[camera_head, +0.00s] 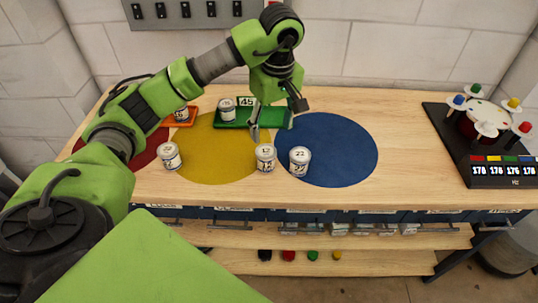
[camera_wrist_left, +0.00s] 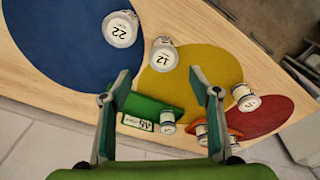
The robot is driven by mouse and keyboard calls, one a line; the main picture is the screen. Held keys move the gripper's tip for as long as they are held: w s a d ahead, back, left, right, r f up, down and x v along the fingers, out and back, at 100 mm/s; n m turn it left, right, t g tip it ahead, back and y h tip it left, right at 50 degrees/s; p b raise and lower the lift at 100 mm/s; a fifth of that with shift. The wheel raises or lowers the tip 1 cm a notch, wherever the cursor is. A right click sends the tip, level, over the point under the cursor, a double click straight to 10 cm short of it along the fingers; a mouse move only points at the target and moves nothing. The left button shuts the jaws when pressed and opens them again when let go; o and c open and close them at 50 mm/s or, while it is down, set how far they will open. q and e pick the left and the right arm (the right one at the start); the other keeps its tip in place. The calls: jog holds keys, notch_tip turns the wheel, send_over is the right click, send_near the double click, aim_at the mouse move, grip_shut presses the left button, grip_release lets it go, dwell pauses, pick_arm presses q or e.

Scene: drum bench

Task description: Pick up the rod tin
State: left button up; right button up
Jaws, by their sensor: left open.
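Several white-and-grey tins with number labels stand on the bench; I cannot tell which is the rod tin. A tin marked 22 (camera_head: 299,160) stands on the blue circle's left edge. A tin apparently marked 12 (camera_head: 265,157) stands just left of it, on the yellow circle's right edge. Another tin (camera_head: 170,156) stands at the yellow circle's left edge. My left gripper (camera_head: 276,117) is open and empty above the bench, over the green tray's right end. In the left wrist view, the 12 tin (camera_wrist_left: 165,53) shows beyond and between the open fingers (camera_wrist_left: 160,80), the 22 tin (camera_wrist_left: 120,30) farther left.
A green tray (camera_head: 240,123) marked 45 holds a tin (camera_head: 227,110). The blue circle (camera_head: 340,150) is mostly clear.

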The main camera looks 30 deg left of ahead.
aim_at(266, 151)
pick_arm(q)
jog(key=f, duration=0.5)
jog(key=a+f+p, duration=0.1)
jog(key=f, duration=0.1)
jog(key=shift+w+a+f, duration=0.1)
jog(key=shift+f, duration=0.3)
jog(key=f, duration=0.1)
jog(key=f+p, duration=0.1)
jog(key=f, duration=0.1)
jog(key=f+p, duration=0.1)
jog(key=shift+a+f, duration=0.25)
jog(key=shift+a, duration=0.1)
jog(key=shift+a+f, duration=0.1)
jog(key=shift+f, duration=0.4)
jog(key=c, duration=1.2)
